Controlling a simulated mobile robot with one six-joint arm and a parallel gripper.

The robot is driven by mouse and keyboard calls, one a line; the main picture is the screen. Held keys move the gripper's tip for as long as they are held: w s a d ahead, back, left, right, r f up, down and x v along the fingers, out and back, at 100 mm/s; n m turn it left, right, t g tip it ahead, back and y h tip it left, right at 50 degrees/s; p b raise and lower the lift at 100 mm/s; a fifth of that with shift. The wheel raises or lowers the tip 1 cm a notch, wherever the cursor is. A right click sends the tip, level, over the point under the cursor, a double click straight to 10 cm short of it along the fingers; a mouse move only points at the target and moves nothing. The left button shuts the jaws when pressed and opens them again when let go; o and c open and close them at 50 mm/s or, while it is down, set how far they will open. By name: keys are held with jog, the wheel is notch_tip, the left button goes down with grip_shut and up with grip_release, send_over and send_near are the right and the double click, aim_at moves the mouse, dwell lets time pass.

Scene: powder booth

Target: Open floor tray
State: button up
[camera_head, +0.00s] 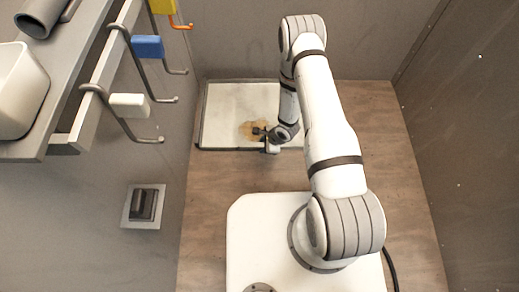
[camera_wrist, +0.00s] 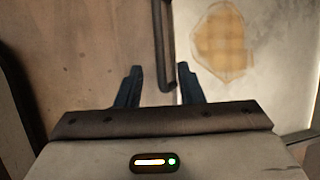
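The floor tray (camera_head: 225,100) is a pale, dark-rimmed panel on the wooden floor at the back of the booth. A tan stain marks its surface; the stain also shows at the upper right of the wrist view. My gripper (camera_head: 263,139) is over the tray's front part, near its front edge. In the wrist view, my gripper (camera_wrist: 160,78) has its two dark fingers spread apart. A thin dark bar (camera_wrist: 165,45) at the tray's edge runs down between them, closer to the right finger. I cannot tell whether they touch. My arm hides the tray's right side.
A wall shelf (camera_head: 75,100) at the left carries hooks with blue (camera_head: 148,46), white (camera_head: 128,105) and yellow (camera_head: 162,6) tops. A dark switch (camera_head: 144,204) is on the left wall. Grey walls close in the back and right. Wooden floor (camera_head: 385,130) is clear at the right.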

aim_at(257, 149)
jog(key=b+x, duration=0.1)
jog(key=x, duration=0.4)
jog(key=shift+f+b, duration=0.1)
jog(key=shift+b, duration=0.3)
grip_shut()
